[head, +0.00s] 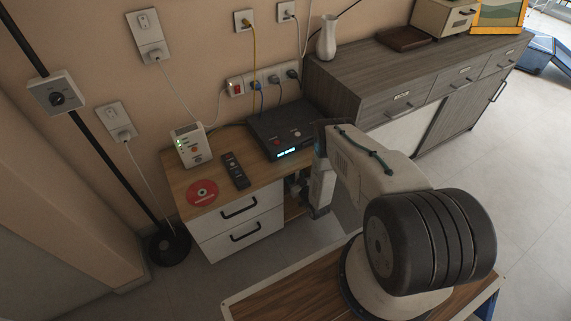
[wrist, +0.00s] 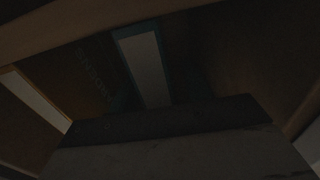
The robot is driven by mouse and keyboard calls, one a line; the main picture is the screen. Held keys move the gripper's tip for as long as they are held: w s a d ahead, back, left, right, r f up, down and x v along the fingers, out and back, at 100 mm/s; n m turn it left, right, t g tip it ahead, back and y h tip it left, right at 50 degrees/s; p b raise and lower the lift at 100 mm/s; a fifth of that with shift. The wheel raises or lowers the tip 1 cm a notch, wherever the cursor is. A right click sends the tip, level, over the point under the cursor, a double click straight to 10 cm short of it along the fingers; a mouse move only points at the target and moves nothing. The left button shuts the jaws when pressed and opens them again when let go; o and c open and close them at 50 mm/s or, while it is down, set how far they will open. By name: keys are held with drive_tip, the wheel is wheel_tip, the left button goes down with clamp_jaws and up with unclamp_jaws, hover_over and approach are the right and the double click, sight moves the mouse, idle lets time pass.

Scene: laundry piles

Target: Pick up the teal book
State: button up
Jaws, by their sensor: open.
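The likely teal book (wrist: 146,66) shows in the dim wrist view as an upright pale page block with narrow teal edges, at top centre. It stands in a dark brown space, and its lower end is hidden behind the dark body of my gripper. In the head view my gripper (head: 298,186) is low at the open compartment to the right of the white drawers, partly hidden by my arm. It is open, with nothing seen held. I cannot make out the book in the head view, nor whether the fingers touch it.
A pale strip with a brown edge (wrist: 35,100) lies left in the wrist view. Above the compartment, the wooden top (head: 215,170) carries a black box (head: 285,130), a remote (head: 236,170) and a red disc (head: 202,192). A grey sideboard (head: 375,80) stands right.

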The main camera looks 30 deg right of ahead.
drive_tip(key=shift+w, duration=0.1)
clamp_jaws()
drive_tip(key=shift+r, duration=0.1)
